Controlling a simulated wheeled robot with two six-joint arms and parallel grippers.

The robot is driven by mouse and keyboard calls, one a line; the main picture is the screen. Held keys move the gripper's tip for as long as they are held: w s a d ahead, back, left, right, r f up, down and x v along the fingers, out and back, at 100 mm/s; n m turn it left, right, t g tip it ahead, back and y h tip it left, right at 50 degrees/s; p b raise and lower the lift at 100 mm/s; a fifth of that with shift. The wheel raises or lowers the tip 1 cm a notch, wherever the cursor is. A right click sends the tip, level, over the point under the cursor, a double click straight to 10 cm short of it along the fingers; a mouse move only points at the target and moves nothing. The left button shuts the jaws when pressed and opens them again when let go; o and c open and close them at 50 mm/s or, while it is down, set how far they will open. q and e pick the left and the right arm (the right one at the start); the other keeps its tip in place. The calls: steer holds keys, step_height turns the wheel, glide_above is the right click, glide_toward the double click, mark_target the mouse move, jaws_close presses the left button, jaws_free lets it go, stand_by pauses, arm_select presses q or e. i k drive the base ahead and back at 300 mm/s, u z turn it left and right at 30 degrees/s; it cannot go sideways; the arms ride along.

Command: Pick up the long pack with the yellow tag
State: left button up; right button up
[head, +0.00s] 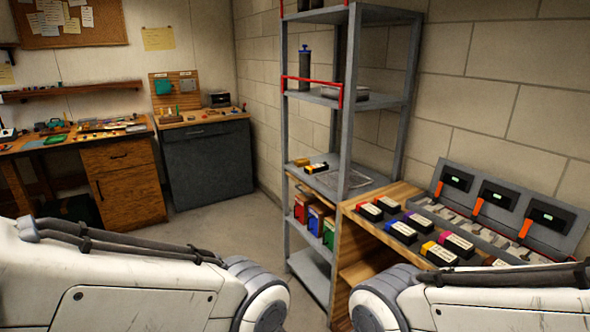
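Several dark packs with coloured tags and pale labels lie in rows on the wooden bench at the right. A pack with a yellow tag (439,255) lies in the row nearest me, beside a pack with a purple tag (457,246). Behind them are packs with blue tags (402,232) and red tags (370,212). Another dark pack with yellow-orange marks (316,168) lies on the metal shelf. I cannot tell which yellow-marked pack is longer. Links of both my arms show at the bottom; both grippers are out of view.
A grey charger rack (480,196) with several screens stands at the bench's back. The metal shelving unit (345,150) stands left of the wooden bench (352,222). A dark cabinet (208,165) and workbench (125,190) stand farther left. Open floor (225,225) lies between.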

mark_target(313, 168)
steer(key=u, duration=0.5)
steer(key=k, duration=0.6)
steer(key=u, duration=0.9)
steer(key=i, duration=4.75)
steer(key=z, duration=1.15)
steer(key=i, duration=1)
steer(key=z, duration=1.65)
steer(key=i, duration=0.8)
steer(key=z, duration=0.45)
